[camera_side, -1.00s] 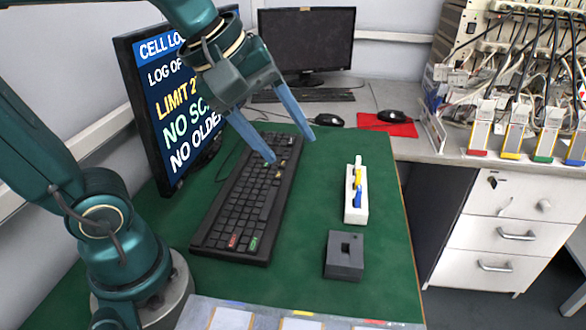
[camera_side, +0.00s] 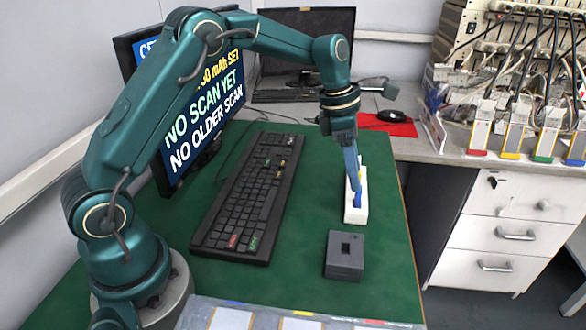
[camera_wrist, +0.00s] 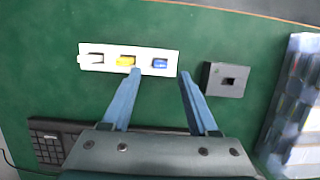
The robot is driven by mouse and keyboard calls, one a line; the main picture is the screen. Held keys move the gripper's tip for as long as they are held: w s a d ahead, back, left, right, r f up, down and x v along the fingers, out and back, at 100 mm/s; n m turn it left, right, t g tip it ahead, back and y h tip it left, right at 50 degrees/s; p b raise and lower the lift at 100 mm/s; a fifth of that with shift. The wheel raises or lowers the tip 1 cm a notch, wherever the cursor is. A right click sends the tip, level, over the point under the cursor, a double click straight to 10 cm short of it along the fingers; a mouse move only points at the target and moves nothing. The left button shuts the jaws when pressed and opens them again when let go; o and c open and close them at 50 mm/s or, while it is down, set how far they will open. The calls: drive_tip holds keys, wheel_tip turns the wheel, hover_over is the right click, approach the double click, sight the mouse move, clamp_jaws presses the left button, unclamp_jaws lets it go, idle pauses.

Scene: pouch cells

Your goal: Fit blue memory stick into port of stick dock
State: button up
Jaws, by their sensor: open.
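The blue memory stick (camera_wrist: 160,63) stands in the right end of a white holder (camera_wrist: 103,68) in the wrist view. In the side view the blue stick (camera_side: 357,199) is partly hidden by my fingers at the near part of the holder (camera_side: 355,215). The stick dock is a dark grey block with a port in its top (camera_side: 344,262); it also shows in the wrist view (camera_wrist: 225,80), right of the holder. My gripper (camera_wrist: 159,72) is open and empty, its two blue-grey fingers on either side of the blue stick in the picture. I cannot tell its exact height above the stick.
A yellow stick (camera_wrist: 125,61) and a white stick (camera_wrist: 93,58) share the holder. A black keyboard (camera_side: 246,200) lies to the left, with a lit monitor (camera_side: 205,110) behind it. The green mat (camera_side: 300,255) is clear between keyboard and dock.

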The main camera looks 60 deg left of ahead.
sight(357, 200)
drive_tip(key=shift+x, duration=2.4)
clamp_jaws()
